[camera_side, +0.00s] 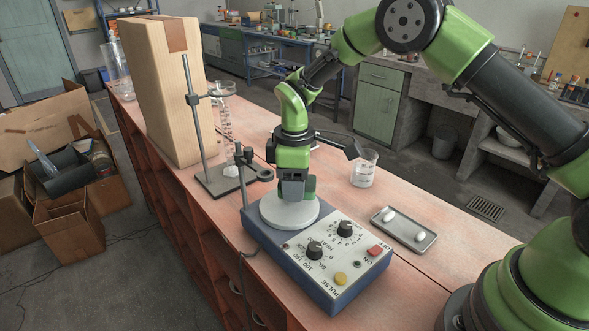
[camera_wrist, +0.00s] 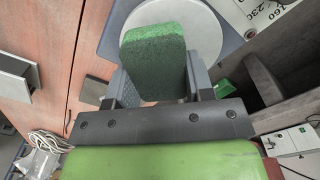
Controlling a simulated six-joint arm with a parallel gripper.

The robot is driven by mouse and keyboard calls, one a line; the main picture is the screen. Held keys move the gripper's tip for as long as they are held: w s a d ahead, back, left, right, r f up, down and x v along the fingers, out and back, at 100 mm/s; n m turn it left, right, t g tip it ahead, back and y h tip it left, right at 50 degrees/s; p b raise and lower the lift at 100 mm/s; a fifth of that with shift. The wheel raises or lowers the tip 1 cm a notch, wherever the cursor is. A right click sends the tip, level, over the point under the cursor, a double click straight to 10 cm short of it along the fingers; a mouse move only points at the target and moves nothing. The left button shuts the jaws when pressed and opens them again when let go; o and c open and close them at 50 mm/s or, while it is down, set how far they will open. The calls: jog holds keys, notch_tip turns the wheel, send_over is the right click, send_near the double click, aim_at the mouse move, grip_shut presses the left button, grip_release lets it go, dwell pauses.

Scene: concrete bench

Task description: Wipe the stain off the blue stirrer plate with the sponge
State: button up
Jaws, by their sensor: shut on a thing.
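The blue stirrer plate (camera_side: 318,267) stands on the bench with a round pale top (camera_side: 275,215) and a white control panel with knobs and coloured buttons. My gripper (camera_side: 294,192) is over the round top, pointing down. It is shut on a green sponge (camera_wrist: 152,62), which fills the space between the fingers in the wrist view. A green edge of the sponge (camera_side: 310,187) shows beside the fingers in the side view. The sponge is at or just above the round top; I cannot tell if it touches. No stain is visible; the sponge and gripper hide part of the top.
A stand (camera_side: 191,105) with a clamp and a glass cylinder (camera_side: 226,130) is behind the stirrer. A beaker (camera_side: 364,170) and a metal tray (camera_side: 404,229) with white pieces lie to the right. A tall wooden block (camera_side: 160,95) stands at the back left. A cable hangs at the front edge.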

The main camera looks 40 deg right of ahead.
jog(key=shift+f, duration=1.15)
jog(key=shift+w+r, duration=0.3)
jog(key=shift+w, duration=0.2)
jog(key=shift+w+f, duration=0.3)
jog(key=shift+w, duration=0.35)
jog(key=shift+w+r, duration=0.15)
jog(key=shift+w, duration=0.65)
jog(key=shift+s, duration=2)
jog(key=shift+r, duration=4)
